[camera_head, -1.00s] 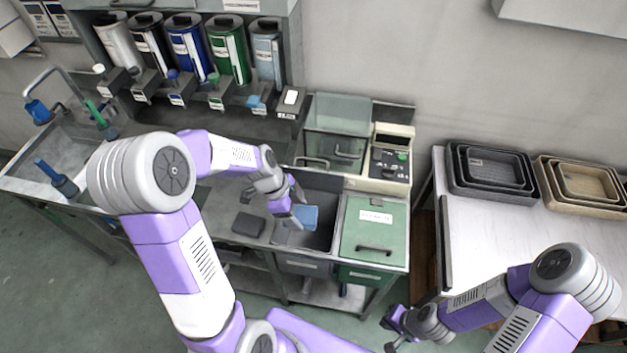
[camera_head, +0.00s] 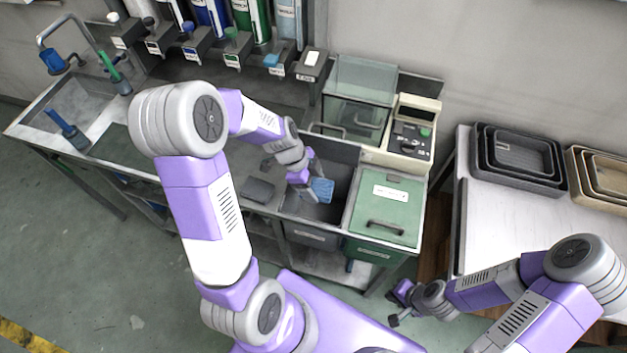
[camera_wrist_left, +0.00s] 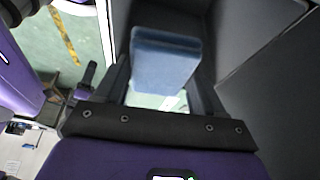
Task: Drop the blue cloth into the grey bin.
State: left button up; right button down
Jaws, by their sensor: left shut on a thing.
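The blue cloth (camera_head: 321,190) is a small folded pad. My left gripper (camera_head: 312,186) is shut on it and holds it over the opening of the grey bin (camera_head: 309,236), between the bin's walls as seen from above. I cannot tell how deep it hangs. In the left wrist view the cloth (camera_wrist_left: 165,62) sits between the dark fingers, with dark grey walls around it. My right gripper (camera_head: 394,306) appears open and empty, low in front of the white table.
A closed green-lidded bin (camera_head: 385,210) stands right of the grey bin. A dark pad (camera_head: 258,190) lies on the counter to the left. A control box (camera_head: 408,135) and a clear-fronted box (camera_head: 358,100) stand behind. Stacked trays (camera_head: 518,160) sit on the white table (camera_head: 490,225).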

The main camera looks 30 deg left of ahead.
pick_arm(q)
jog(key=shift+f, duration=0.35)
jog(key=o, duration=1.1)
jog(key=p+v, duration=0.1)
jog(key=v, duration=0.6)
jog(key=shift+a+r, duration=0.1)
jog(key=shift+r, duration=0.25)
jog(key=shift+s, duration=0.1)
